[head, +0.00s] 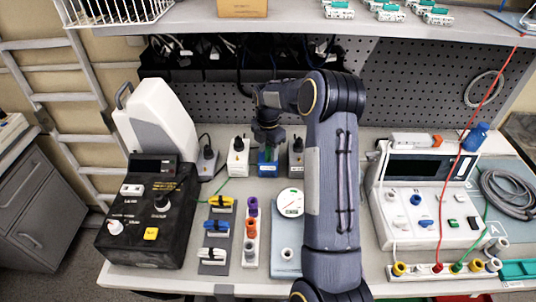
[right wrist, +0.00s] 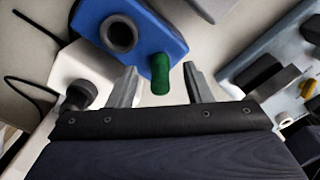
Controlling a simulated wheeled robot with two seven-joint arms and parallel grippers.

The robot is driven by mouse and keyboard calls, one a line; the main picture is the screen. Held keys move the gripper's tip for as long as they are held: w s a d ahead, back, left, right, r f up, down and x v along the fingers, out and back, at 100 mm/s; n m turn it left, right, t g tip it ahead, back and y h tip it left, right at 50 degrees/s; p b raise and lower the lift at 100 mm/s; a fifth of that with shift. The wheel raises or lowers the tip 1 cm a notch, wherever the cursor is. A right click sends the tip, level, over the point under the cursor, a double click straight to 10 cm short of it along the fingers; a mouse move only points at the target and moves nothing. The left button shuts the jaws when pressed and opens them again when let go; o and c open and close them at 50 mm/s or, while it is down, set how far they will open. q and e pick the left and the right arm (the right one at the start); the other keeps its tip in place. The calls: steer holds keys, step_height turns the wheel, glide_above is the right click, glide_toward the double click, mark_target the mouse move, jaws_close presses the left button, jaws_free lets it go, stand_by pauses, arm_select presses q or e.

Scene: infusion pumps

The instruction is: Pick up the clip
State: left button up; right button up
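A green peg-like piece (head: 268,155) stands at a small blue box (head: 268,169) in the middle of the table; I cannot tell whether it is the clip. My right gripper (head: 268,141) is above it, fingers pointing down. In the right wrist view the fingers (right wrist: 160,80) are open, with the green piece (right wrist: 160,70) between their tips and no clear contact. The blue box (right wrist: 155,22) has a dark round socket. Yellow (head: 221,204), blue (head: 216,225) and white (head: 212,254) clip-like pieces sit on a grey strip, left of my right arm. My left gripper is not in view.
White-and-grey units (head: 238,158) and (head: 297,158) flank the blue box closely. A black control box (head: 150,225) is left, a white console (head: 425,205) right. A round gauge (head: 290,203) lies beside my right forearm. A shelf (head: 300,20) runs overhead.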

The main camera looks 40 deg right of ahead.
jaws_close()
steer(key=shift+r, duration=0.1)
